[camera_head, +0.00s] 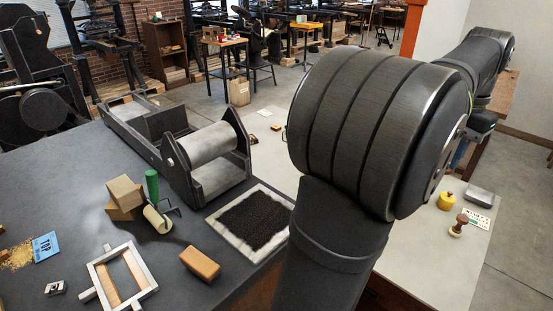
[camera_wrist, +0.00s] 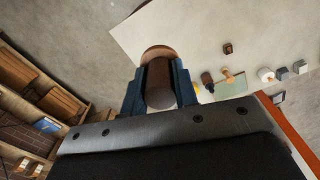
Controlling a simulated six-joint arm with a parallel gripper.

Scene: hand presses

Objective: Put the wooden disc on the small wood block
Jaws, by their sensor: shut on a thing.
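In the wrist view my gripper (camera_wrist: 159,82) has its two blue fingers closed on a brown rounded piece, the wooden disc (camera_wrist: 158,54). A duller cylindrical part shows between the fingers, and the fingers hide the disc's sides. A small brown block (camera_wrist: 228,47), likely the small wood block, lies on the pale tabletop to the right of the held disc, apart from it. A small brown piece (camera_head: 276,127) shows on the pale surface left of my arm.
In the wrist view a wooden-handled stamp (camera_wrist: 232,74), a dark piece (camera_wrist: 207,80) and a white block (camera_wrist: 265,74) stand right of the gripper. In the head view a roller press (camera_head: 207,146), an inked pad (camera_head: 211,222) and a tan block (camera_head: 200,263) occupy the dark table.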

